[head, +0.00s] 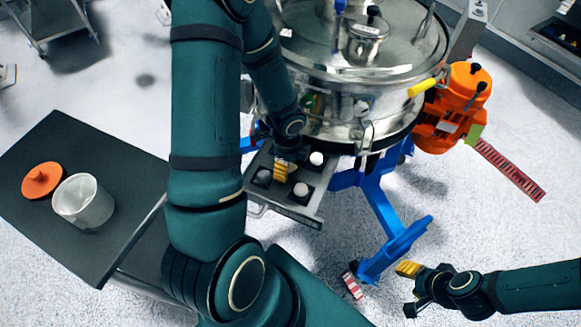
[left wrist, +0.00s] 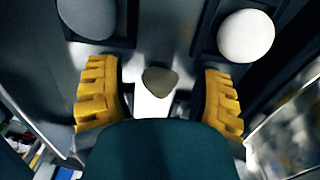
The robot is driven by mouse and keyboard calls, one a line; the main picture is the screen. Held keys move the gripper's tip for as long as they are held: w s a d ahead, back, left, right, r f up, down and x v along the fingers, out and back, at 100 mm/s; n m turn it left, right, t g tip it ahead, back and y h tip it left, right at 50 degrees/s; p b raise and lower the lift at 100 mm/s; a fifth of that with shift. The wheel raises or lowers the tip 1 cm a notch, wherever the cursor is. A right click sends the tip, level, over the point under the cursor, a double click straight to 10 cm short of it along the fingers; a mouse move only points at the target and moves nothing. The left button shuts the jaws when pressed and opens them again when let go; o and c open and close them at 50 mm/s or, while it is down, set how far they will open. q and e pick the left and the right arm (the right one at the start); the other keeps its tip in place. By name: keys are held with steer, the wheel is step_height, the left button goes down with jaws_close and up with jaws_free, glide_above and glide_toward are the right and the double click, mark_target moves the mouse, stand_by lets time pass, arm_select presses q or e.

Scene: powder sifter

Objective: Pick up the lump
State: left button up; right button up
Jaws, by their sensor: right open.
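A small grey-brown lump (left wrist: 158,81) lies between the two yellow fingers of my left gripper (head: 281,170) in the left wrist view. There is a gap on either side of it, so the fingers are open and not touching it. In the head view the left gripper is low over the sifter's small tray (head: 297,214), and I cannot make out the grey-brown lump there. My right gripper (head: 412,287) is open and empty at the lower right, away from the tray.
Pale round pieces (head: 316,158) sit in dark recesses of the tray; two show in the left wrist view (left wrist: 246,35). The steel sifter (head: 350,75) stands behind, with an orange motor (head: 455,105) and blue legs (head: 385,215). A dark table (head: 75,150) holds a white container (head: 85,203) and orange lid (head: 42,180).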

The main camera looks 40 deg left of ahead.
arm_select(q)
steer(key=c, duration=0.8)
steer(key=shift+r, duration=0.1)
steer(key=shift+c, duration=0.2)
